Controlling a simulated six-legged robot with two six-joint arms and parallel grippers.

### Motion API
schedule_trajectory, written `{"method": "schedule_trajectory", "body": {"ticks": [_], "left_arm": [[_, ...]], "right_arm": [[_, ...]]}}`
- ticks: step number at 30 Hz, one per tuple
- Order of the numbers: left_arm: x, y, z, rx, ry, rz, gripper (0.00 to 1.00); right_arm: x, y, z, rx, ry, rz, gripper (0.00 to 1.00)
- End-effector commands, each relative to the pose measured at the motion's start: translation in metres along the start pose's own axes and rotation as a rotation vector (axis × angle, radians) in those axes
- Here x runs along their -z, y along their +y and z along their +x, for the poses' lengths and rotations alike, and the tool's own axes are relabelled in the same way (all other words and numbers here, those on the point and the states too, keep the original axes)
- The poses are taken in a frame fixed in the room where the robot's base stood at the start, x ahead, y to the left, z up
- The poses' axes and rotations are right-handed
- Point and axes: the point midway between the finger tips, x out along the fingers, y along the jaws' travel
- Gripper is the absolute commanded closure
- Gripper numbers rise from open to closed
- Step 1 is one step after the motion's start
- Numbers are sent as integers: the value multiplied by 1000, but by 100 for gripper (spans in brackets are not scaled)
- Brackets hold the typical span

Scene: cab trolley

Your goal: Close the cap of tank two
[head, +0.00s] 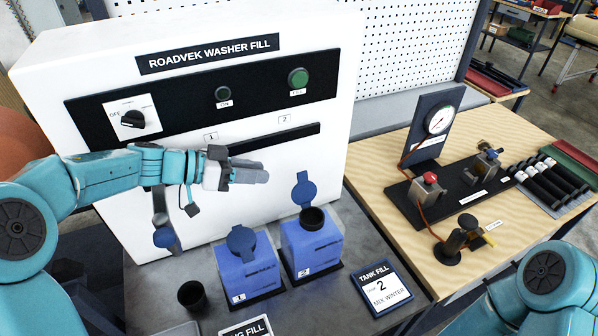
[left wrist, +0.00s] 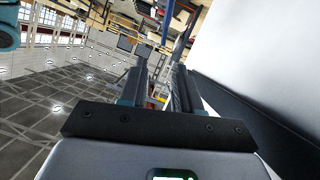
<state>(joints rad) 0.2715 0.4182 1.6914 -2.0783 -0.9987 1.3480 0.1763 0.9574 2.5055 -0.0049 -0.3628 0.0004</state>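Tank two (head: 312,250) is a blue box with a "2" label on the grey bench. Its round blue cap (head: 304,189) stands upright behind the dark neck (head: 312,217), which is uncovered. Tank one (head: 250,278) stands to its left, its blue cap (head: 242,240) at its top. My left gripper (head: 262,174) is in front of the white panel, above and left of tank two's cap, pointing right and touching neither tank. In the left wrist view its two fingers (left wrist: 160,92) are apart with nothing between them. My right gripper is out of view.
The washer fill panel (head: 330,70) stands close behind. A blue-ended lever (head: 163,237) hangs below my left forearm. A black cup (head: 192,296) and the tank fill card (head: 380,288) are on the bench. A wooden table (head: 385,170) with a gauge stand (head: 439,120) is at right.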

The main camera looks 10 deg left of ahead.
Motion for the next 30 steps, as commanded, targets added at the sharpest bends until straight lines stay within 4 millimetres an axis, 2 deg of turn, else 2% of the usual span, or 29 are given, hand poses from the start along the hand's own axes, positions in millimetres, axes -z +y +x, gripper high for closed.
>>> {"method": "schedule_trajectory", "body": {"ticks": [9,15,21,28,29,30], "left_arm": [[-1,2,66,-5,-2,-1,68],[0,0,100,-2,-2,-1,68],[0,-2,114,-1,-1,0,68],[0,-2,114,0,-1,-1,68],[0,-2,114,0,-1,-1,71],[0,-2,113,0,-1,-1,84]], "right_arm": [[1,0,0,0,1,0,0],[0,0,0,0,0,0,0],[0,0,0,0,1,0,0],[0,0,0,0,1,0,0],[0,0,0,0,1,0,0],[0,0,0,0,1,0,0]]}}
